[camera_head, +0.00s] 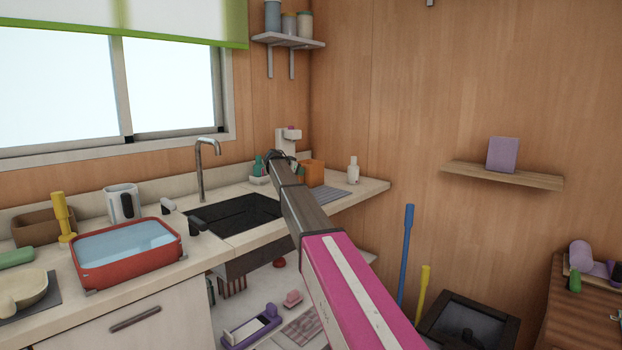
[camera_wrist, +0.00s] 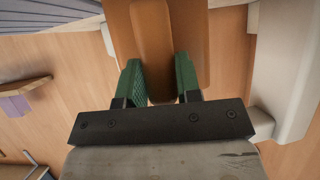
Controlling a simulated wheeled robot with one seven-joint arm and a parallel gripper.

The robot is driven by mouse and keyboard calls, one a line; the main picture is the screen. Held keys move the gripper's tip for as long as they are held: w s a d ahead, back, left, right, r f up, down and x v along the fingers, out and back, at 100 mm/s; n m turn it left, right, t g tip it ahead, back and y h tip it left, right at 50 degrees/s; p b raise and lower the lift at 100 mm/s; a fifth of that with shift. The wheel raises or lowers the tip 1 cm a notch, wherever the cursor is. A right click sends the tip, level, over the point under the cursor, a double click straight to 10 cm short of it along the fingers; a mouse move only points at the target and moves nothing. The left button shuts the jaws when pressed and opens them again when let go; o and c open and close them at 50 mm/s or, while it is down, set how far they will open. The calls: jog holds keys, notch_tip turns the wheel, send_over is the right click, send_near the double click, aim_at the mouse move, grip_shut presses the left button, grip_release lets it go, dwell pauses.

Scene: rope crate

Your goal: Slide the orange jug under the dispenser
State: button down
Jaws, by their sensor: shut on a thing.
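The orange jug (camera_head: 315,172) stands on the far end of the counter, right of the sink, partly hidden by my arm in the head view. In the wrist view my gripper (camera_wrist: 157,80) has its green fingers shut on the handle of the jug (camera_wrist: 215,50). A white upright body, likely the dispenser (camera_wrist: 285,75), shows right of the jug in the wrist view. I cannot tell whether the jug is under its spout.
A red basin (camera_head: 127,260) of water is nearer me.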

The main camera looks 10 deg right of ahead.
jog(key=shift+w+a, duration=0.95)
jog(key=shift+w, duration=0.55)
jog(key=shift+w+a, duration=1)
jog(key=shift+w, duration=0.55)
jog(key=shift+w+a, duration=0.95)
jog(key=shift+w, duration=0.55)
jog(key=shift+w+a, duration=0.3)
jog(key=shift+w, duration=0.25)
jog(key=c, duration=0.7)
grip_release()
